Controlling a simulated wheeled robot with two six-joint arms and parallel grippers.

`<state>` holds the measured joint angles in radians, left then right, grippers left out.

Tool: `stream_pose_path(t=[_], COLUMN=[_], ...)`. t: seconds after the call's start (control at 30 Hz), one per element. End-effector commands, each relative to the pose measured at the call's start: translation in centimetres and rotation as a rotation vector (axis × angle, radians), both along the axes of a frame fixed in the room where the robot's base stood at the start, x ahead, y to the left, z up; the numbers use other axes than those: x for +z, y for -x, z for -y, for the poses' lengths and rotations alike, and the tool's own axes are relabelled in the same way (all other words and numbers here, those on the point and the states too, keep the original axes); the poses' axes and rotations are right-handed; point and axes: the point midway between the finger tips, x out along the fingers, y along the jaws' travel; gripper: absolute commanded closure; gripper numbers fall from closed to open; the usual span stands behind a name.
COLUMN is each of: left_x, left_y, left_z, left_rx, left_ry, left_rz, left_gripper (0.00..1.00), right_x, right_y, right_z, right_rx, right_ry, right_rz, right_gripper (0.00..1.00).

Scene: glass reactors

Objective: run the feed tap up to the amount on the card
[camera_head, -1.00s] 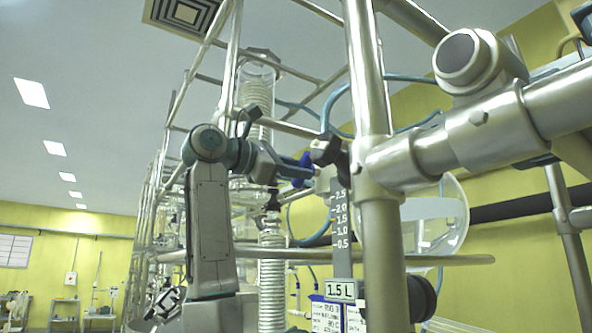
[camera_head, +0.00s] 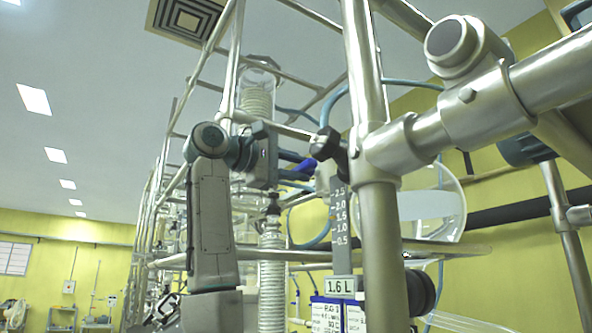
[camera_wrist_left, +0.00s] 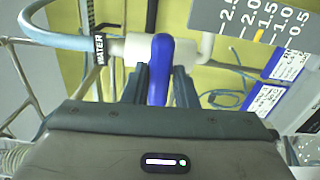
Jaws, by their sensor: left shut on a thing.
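The feed tap's blue handle (camera_head: 306,165) is beside the steel post in the head view. It also shows in the left wrist view (camera_wrist_left: 160,62) on a white valve body (camera_wrist_left: 190,46), next to a WATER label (camera_wrist_left: 99,50). My left gripper (camera_head: 291,167) is shut on the handle, one finger on each side. A grey scale (camera_head: 341,222) marked 0.5 to 2.5 hangs below, with an orange mark near 1.5. A readout (camera_head: 340,286) says 1.6 L. Blue and white cards (camera_head: 326,316) sit under it, their text too small to read. My right gripper is not in view.
A thick steel post (camera_head: 380,250) with a large clamp joint (camera_head: 410,145) stands close on the right. A round glass vessel (camera_head: 440,212) is behind it. Thin rails and blue hoses run around the tap.

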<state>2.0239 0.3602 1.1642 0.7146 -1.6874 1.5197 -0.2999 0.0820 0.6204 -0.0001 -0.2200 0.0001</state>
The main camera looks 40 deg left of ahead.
Motion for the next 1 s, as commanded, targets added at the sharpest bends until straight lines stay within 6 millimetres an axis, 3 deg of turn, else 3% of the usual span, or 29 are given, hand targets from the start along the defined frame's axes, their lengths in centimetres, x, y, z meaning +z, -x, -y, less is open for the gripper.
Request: stream_pose_path(t=[0.67,0.7,0.77,1.0], left_x=[-0.14,-0.15,-0.14,-0.08], left_y=[-0.05,-0.06,-0.06,-0.03], left_z=[0.05,0.06,0.04,0.02], left_rx=[-0.001,-0.001,-0.001,0.0], left_ry=[-0.064,-0.064,-0.064,-0.063], left_rz=[0.022,0.022,0.022,0.024], left_gripper=[0.97,0.7,0.58,0.58], right_x=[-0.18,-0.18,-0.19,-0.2], right_y=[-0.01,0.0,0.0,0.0], right_z=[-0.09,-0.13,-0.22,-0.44], right_rx=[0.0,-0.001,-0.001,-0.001], right_ry=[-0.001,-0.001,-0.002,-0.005], right_rz=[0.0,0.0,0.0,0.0], right_gripper=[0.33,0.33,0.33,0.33])
